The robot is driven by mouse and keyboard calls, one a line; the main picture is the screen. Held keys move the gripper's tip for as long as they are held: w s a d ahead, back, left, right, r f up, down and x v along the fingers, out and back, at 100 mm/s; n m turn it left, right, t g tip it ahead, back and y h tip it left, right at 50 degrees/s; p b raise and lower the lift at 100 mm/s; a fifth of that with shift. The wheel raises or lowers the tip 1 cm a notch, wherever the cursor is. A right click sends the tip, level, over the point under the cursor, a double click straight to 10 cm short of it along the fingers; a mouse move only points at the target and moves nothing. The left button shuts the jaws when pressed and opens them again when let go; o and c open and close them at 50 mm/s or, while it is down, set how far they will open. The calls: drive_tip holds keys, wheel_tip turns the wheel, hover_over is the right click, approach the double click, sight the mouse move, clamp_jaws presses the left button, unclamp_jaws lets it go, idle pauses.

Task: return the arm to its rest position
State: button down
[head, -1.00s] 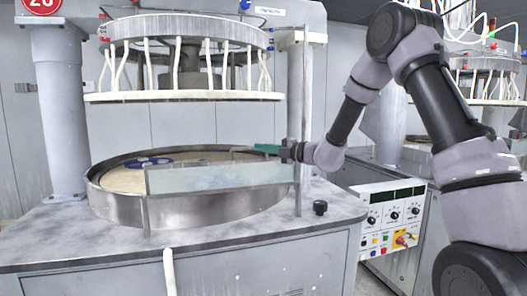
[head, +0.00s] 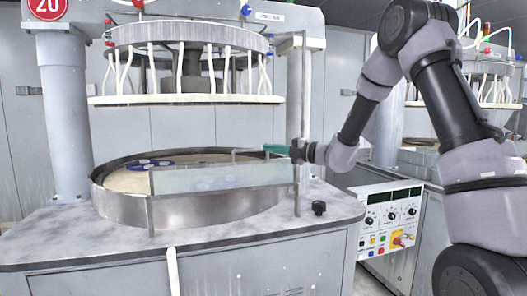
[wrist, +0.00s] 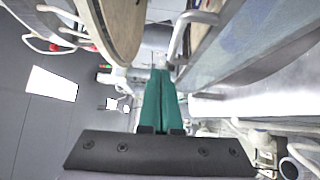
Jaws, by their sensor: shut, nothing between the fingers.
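My gripper (head: 268,149) has green fingers and reaches in from the right, at the right rim of the round polishing basin (head: 120,207). Its fingers also show in the wrist view (wrist: 159,98), lying together with nothing between them. The fingertips point left, just behind the right end of the clear splash panel (head: 222,178). I cannot tell whether they touch the panel's frame. My arm bends up and over at the right of the head view.
The upper head plate (head: 185,99) with white hoses hangs above the basin. A blue ring (head: 152,164) lies on the platen. A black knob (head: 319,208) stands on the machine top. A control panel (head: 388,218) is at the right.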

drive_tip(key=v, duration=0.8)
drive_tip(key=s+d+r+n+g+h, duration=0.1)
drive_tip(key=s+r+n+g+h, duration=0.15)
drive_tip(key=s+n, duration=0.65)
drive_tip(key=s+d+r+n+g+h, duration=0.1)
drive_tip(key=s+r+n+g+h, duration=0.15)
drive_tip(key=s+n, duration=0.65)
drive_tip(key=s+d+n+t+h, duration=0.2)
drive_tip(key=s+d+n+h, duration=0.2)
drive_tip(key=d+n, duration=0.4)
drive_tip(key=s+d+r+n+t+h, duration=0.1)
drive_tip(key=s+d+n+h, duration=0.4)
drive_tip(key=n, duration=0.5)
drive_tip(key=shift+s+d+n+t+h, duration=0.3)
drive_tip(key=shift+s+d+t, duration=0.3)
drive_tip(key=shift+s+d, duration=0.75)
drive_tip(key=shift+w+d+r, duration=0.1)
drive_tip(key=shift+w, duration=0.05)
